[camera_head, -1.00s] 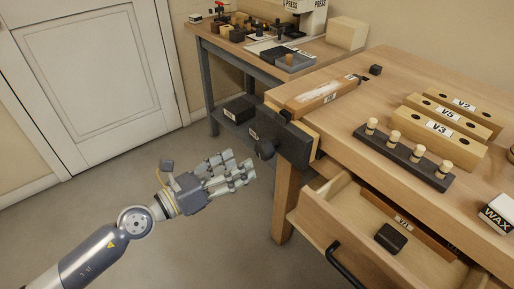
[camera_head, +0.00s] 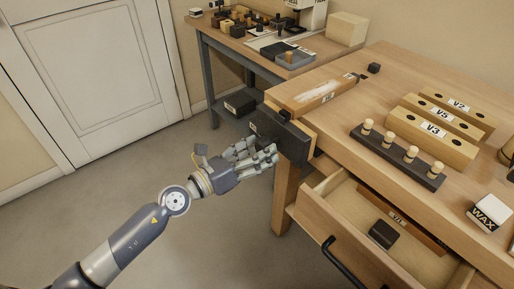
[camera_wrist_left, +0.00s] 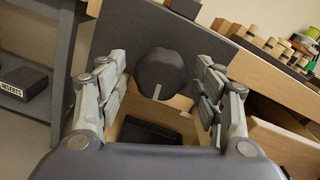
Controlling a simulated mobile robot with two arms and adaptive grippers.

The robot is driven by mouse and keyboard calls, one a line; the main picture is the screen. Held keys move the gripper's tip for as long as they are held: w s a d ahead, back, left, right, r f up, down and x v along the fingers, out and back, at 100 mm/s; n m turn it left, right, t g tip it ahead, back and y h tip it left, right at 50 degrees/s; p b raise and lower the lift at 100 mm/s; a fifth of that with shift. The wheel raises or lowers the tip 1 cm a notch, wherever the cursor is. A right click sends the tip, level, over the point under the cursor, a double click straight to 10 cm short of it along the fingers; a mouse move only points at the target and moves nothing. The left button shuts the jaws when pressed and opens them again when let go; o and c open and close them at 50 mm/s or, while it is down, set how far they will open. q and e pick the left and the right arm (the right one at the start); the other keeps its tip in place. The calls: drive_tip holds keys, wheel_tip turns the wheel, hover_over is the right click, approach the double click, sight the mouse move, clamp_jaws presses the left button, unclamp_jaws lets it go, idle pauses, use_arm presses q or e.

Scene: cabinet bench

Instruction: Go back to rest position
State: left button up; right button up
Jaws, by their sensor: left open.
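My left gripper (camera_head: 256,158) is open in front of the dark vise (camera_head: 281,132) at the left end of the workbench. In the left wrist view its fingers (camera_wrist_left: 163,105) stand apart, with the round dark vise knob (camera_wrist_left: 160,72) between them and beyond. I cannot tell whether a finger touches the knob. In the head view the hand hides the knob. My right gripper is not in view.
The workbench (camera_head: 400,75) holds a dark peg rack (camera_head: 397,157), labelled wooden blocks (camera_head: 437,141) and a wax box (camera_head: 490,213). An open drawer (camera_head: 345,215) juts out below, with a dark block (camera_head: 383,234) inside. Floor to the left is clear.

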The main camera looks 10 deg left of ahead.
use_arm(q)
drive_tip(key=c, duration=0.9)
drive_tip(key=m, duration=0.3)
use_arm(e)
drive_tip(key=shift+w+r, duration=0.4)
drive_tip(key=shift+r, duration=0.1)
use_arm(q)
drive_tip(key=shift+w+m+b, duration=0.1)
drive_tip(key=shift+m+b, duration=0.2)
drive_tip(key=shift+m, duration=0.7)
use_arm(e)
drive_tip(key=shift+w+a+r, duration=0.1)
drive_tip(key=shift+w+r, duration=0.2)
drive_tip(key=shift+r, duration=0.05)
